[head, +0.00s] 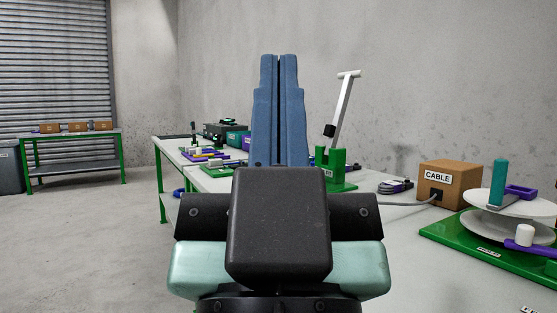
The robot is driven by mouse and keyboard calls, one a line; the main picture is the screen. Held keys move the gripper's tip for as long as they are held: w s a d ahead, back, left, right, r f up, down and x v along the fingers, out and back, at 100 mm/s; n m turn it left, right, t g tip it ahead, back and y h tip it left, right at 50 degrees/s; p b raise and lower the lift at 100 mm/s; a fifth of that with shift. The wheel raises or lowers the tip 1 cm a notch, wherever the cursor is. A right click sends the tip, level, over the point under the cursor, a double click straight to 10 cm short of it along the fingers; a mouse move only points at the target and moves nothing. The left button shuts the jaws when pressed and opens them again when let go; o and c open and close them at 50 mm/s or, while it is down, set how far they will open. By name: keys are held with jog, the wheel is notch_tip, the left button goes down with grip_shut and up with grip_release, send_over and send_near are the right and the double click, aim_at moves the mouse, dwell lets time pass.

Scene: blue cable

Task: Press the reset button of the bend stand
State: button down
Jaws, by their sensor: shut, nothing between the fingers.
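My gripper (278,58) fills the middle of the head view, its two long blue fingers side by side, shut and empty, with the tips up against the grey wall. A green stand (335,165) with a tilted white lever (345,105) and a black knob (329,130) stands on the bench just right of the fingers; my gripper hides its left part. I cannot tell whether this is the bend stand. No reset button can be made out.
A cardboard CABLE box (447,184) with a grey cable stands on the white bench (385,240). At right, a green base (455,238) carries white discs (508,228) and a teal post (499,182). Another bench with boxes (74,126) stands far left. Floor at left is clear.

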notch_tip(320, 180, up, 51)
jog(key=p, duration=5)
jog(key=shift+f, duration=0.15)
jog(key=shift+w+a, duration=0.1)
jog(key=shift+a, duration=0.05)
